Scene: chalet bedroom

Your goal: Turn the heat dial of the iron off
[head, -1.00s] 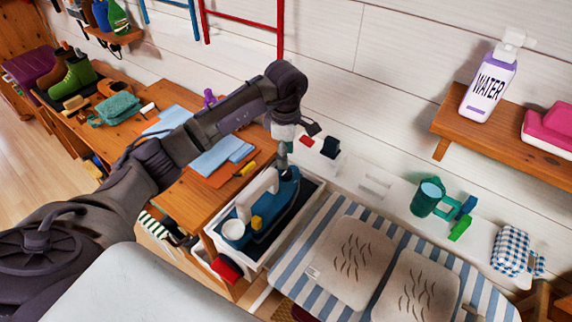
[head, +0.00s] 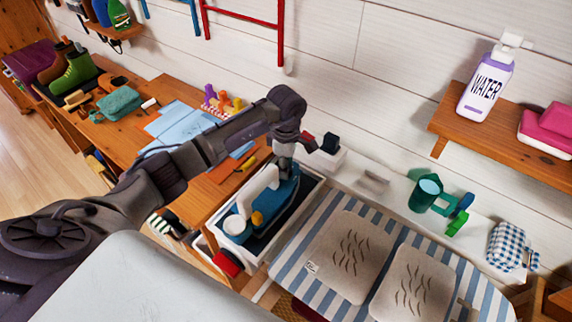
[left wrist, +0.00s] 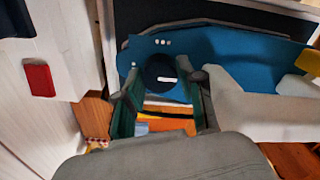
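The blue iron (head: 284,196) with a white handle (head: 262,184) and a yellow part lies in a white-walled tray (head: 232,248). It also shows in the left wrist view (left wrist: 235,65). There its round black dial (left wrist: 160,68) carries a short white mark. My left gripper (head: 284,166) points down over the iron's far end. In the left wrist view the gripper (left wrist: 165,82) has its two fingers apart, one on each side of the dial. I cannot tell whether they touch it. My right gripper is not in view.
A striped board (head: 290,268) with two beige pads stands right of the tray. A white ledge (head: 375,183) with a green mug (head: 425,194) runs along the wall behind. The wooden desk (head: 205,195) with blue papers is on the left.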

